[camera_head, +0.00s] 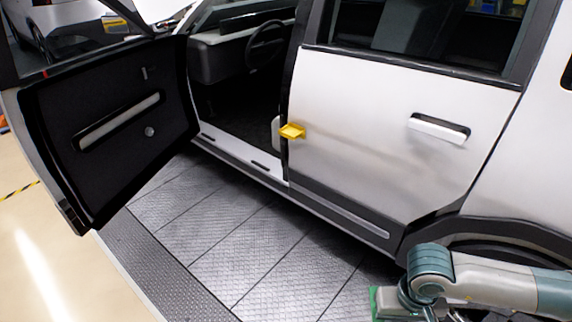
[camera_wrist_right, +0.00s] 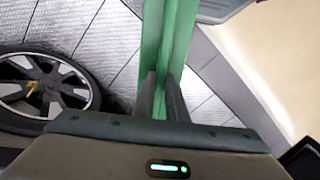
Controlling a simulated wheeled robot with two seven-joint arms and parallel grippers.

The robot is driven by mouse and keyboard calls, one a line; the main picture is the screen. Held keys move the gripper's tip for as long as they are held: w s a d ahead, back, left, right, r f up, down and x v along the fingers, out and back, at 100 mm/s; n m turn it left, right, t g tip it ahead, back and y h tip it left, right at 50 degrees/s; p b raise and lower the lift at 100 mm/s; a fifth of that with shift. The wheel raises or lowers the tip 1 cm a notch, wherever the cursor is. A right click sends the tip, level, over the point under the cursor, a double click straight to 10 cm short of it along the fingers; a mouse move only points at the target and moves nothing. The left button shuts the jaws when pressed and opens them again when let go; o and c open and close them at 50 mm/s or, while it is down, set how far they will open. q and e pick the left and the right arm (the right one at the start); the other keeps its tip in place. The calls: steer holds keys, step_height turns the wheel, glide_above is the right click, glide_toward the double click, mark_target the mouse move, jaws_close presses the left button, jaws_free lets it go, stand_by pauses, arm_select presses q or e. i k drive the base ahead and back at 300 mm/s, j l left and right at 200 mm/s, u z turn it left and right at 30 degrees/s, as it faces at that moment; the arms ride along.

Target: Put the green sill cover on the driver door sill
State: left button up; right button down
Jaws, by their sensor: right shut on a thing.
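The green sill cover (camera_wrist_right: 166,40) is a long green strip that runs up and out of the top of the right wrist view. My right gripper (camera_wrist_right: 166,98) is shut on it, with dark fingers on either side. In the head view only a small green end of the cover (camera_head: 379,302) shows at the bottom right, beside my right wrist. The driver door sill (camera_head: 232,152) is a pale strip with dark slots at the foot of the open doorway. The gripper and cover are well apart from it, to the lower right. My left gripper is out of view.
The open driver door (camera_head: 110,130) stands out at the left. A yellow latch-like piece (camera_head: 292,131) juts from the rear door's front edge. Tread-plate floor (camera_head: 230,245) beside the car is clear. The right wrist view shows a car wheel (camera_wrist_right: 45,90) at the left.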

mark_target(248, 150)
steer(key=i+j+u, duration=0.5)
steer(key=i+u, duration=0.25)
steer(key=i+j+u, duration=0.1)
steer(key=i+u, duration=0.25)
steer(key=i+z, duration=0.1)
steer(key=i, duration=0.55)
steer(key=i+j, duration=0.15)
steer(key=i, duration=0.45)
steer(key=i+j+z, duration=0.15)
steer(key=i+z, duration=0.2)
steer(key=i+j+z, duration=0.3)
steer(key=i, duration=0.2)
steer(key=i+j+z, duration=0.35)
steer(key=i+l, duration=0.05)
